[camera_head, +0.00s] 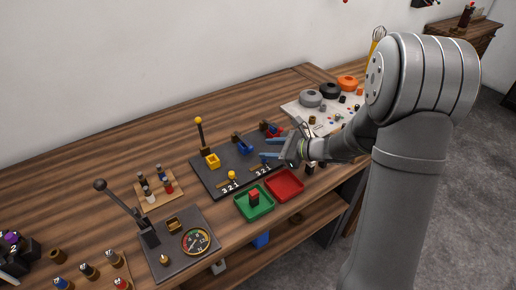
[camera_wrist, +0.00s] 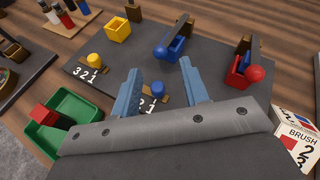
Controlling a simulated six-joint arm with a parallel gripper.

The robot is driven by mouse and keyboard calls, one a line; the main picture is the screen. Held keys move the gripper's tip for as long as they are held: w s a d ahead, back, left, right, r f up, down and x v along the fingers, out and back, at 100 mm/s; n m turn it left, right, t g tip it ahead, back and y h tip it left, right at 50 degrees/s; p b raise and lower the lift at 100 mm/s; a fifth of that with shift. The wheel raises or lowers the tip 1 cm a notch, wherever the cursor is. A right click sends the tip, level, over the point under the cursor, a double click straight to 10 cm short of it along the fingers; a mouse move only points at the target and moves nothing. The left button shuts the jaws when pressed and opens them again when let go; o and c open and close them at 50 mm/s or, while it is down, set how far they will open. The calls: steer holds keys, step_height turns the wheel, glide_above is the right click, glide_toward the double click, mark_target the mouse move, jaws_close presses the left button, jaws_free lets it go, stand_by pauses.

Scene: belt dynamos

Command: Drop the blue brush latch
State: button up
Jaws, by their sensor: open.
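The blue brush latch (camera_wrist: 178,46) stands on a dark grey plate (camera_wrist: 210,105). In the wrist view it is a blue open box with a blue ball at its near left and a brown bar behind. It also shows in the head view (camera_head: 242,144). My gripper (camera_wrist: 160,78) is open, its two blue fingers spread, nothing between them. It is on the near side of the blue latch and appears apart from it. In the head view my gripper (camera_head: 269,148) hangs over the plate's right part. A blue knob (camera_wrist: 158,89) shows between the fingers, by a number scale.
A yellow latch (camera_head: 212,160) with an upright yellow-tipped lever (camera_head: 199,133) is left of the blue one; a red latch (camera_wrist: 239,68) is right. A green tray (camera_head: 241,207) holding a red block and a red tray (camera_head: 284,188) lie in front.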

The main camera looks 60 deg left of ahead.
mark_target(244, 141)
steer(key=shift+x, duration=2.4)
